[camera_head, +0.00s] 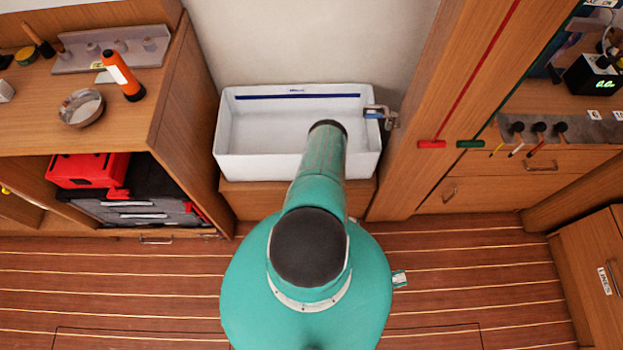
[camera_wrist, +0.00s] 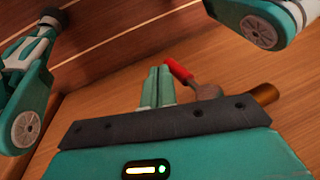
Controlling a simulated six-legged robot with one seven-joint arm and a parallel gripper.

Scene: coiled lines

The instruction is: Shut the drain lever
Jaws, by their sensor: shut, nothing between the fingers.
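In the wrist view, the drain lever (camera_wrist: 179,70) has a red grip, slanting from upper left down to a grey metal valve body (camera_wrist: 207,91). A brass-coloured pipe end (camera_wrist: 266,94) shows to the right of it. My gripper (camera_wrist: 158,72) is shut and empty, its two teal fingers side by side. The fingertips are just left of the red grip; I cannot tell whether they touch it. The dark bar of my gripper hides what lies below the valve. In the head view my arm covers the gripper, and the lever is not visible.
A white basin (camera_head: 250,165) sits on a wooden base against the back wall, with a metal fitting (camera_head: 378,113) at its right rim. A wooden cabinet (camera_head: 182,110) stands left, a wooden post (camera_head: 440,90) right. The plank floor (camera_head: 130,275) is clear on both sides.

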